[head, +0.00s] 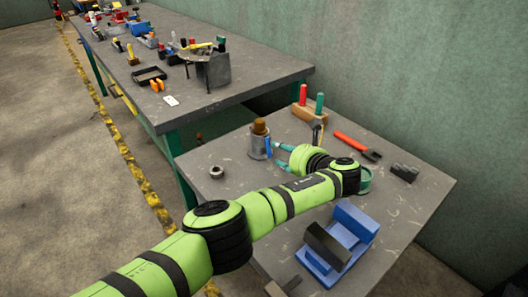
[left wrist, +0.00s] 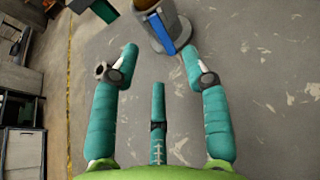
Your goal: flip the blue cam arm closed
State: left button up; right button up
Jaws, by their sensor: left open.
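The blue cam arm (head: 267,147) is a narrow blue bar on the side of a grey metal cylinder (head: 256,146) with a brown top (head: 259,127). The left wrist view shows the cam arm (left wrist: 161,36) lying along the cylinder (left wrist: 177,22), at the top of the picture. My left gripper (head: 277,155) has its teal fingers pointing at the cylinder, just right of it. Its fingers are spread and empty, and the cam arm lies ahead between the tips in the left wrist view (left wrist: 160,52). I cannot tell whether any finger touches it. My right gripper is not in view.
A long cluttered bench (head: 250,84) stands behind.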

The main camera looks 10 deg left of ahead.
aim_at(267, 146)
pick_arm(q)
jog(key=b+x, duration=0.1)
jog(key=x, duration=0.2)
jog(key=shift+a+f, duration=0.1)
jog(key=shift+f, duration=0.1)
jog(key=b+x, duration=0.2)
jog(key=x, duration=0.1)
jog(key=shift+s+b, duration=0.1)
jog(key=shift+b, duration=0.3)
jog(key=shift+w+a+f+b, duration=0.15)
jog(key=shift+w+a+b, duration=0.05)
jog(key=shift+w+b, duration=0.2)
jog(key=shift+a, duration=0.1)
jog(key=shift+c, duration=0.4)
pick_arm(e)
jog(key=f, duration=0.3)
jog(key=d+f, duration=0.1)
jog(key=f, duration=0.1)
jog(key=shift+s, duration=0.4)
